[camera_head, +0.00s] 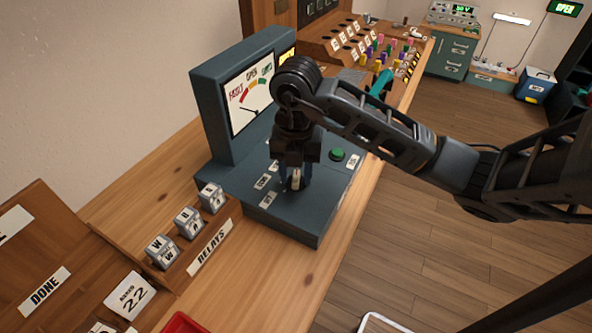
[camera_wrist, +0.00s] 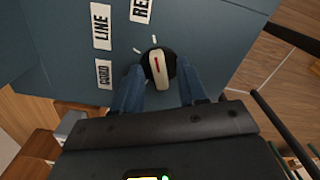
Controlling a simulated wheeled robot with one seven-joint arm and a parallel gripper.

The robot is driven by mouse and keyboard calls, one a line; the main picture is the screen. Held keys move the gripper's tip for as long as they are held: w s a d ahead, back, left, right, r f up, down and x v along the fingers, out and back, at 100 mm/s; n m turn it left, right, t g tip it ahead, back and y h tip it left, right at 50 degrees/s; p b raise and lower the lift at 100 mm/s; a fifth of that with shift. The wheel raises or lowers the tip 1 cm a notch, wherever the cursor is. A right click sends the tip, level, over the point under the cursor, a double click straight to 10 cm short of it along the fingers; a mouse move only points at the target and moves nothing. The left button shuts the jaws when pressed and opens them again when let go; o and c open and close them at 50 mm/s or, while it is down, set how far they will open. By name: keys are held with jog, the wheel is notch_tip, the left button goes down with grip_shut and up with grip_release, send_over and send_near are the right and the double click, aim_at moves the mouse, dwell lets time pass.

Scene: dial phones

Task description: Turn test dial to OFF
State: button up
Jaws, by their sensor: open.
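The test dial is a round black base with a cream pointer knob bearing a red line. It shows in the wrist view (camera_wrist: 157,66), and in the head view (camera_head: 296,180) it is partly hidden by my gripper. The pointer's red line runs nearly up and down in the wrist view. Labels LINE, CORD and a partly cut-off one starting RE lie around it; I see no OFF label clearly. My gripper (camera_wrist: 160,92) points down over the dial, with its blue fingers open on either side of the knob. I cannot tell whether they touch it.
The dial sits on a blue-grey test set (camera_head: 290,226) with an upright meter panel (camera_head: 248,95). A green button (camera_head: 337,154) is right of my gripper. A RELAYS rack (camera_head: 208,247) with several cubes stands at the front left.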

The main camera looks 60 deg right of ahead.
jog(key=shift+c, duration=0.4)
grip_shut()
